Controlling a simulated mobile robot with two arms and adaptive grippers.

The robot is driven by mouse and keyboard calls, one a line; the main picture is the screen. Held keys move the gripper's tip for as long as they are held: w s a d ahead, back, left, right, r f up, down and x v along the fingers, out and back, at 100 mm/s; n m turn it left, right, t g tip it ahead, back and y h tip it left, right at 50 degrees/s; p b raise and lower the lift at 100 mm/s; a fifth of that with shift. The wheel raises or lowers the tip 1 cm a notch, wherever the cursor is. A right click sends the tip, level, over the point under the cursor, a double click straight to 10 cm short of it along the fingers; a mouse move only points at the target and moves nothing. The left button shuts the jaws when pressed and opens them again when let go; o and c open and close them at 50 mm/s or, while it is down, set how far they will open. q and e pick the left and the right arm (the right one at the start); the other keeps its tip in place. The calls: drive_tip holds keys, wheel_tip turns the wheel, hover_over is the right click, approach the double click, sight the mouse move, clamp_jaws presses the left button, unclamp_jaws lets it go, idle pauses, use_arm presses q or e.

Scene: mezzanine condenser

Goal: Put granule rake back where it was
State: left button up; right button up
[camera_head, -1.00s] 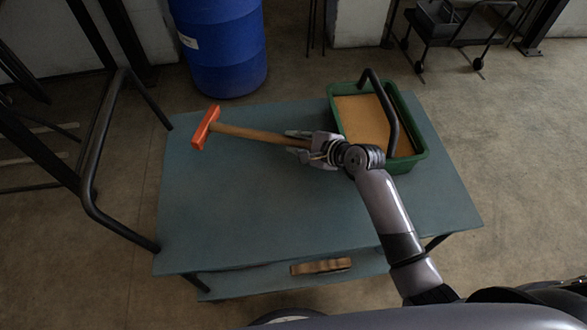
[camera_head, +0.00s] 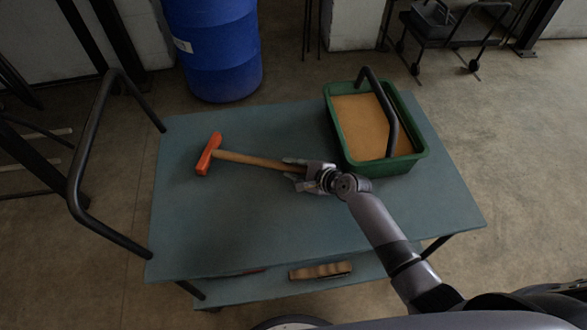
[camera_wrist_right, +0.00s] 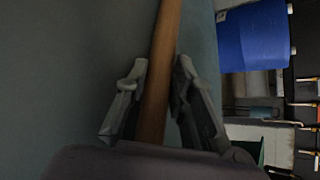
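The granule rake, with an orange head (camera_head: 208,154) and a long wooden handle (camera_head: 255,161), is over the left-middle of the blue-grey cart top (camera_head: 240,230). Its head points left. My right gripper (camera_head: 300,174) is around the right end of the handle. In the right wrist view the handle (camera_wrist_right: 160,80) runs between the two fingers (camera_wrist_right: 158,85), which close in on it from both sides. I cannot tell whether the rake touches the cart top. My left gripper is not in view.
A green tub (camera_head: 412,165) with tan granules and a black handle stands at the cart's back right. A wooden-backed item (camera_head: 320,270) lies on the lower shelf. A blue drum (camera_head: 212,50) stands behind. A black cart rail (camera_head: 85,150) rises at left. The cart's front is clear.

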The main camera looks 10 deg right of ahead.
drive_tip(key=o, duration=0.5)
drive_tip(key=shift+c, duration=0.2)
drive_tip(key=shift+s, duration=0.1)
drive_tip(key=p+v, duration=0.2)
drive_tip(key=v, duration=1)
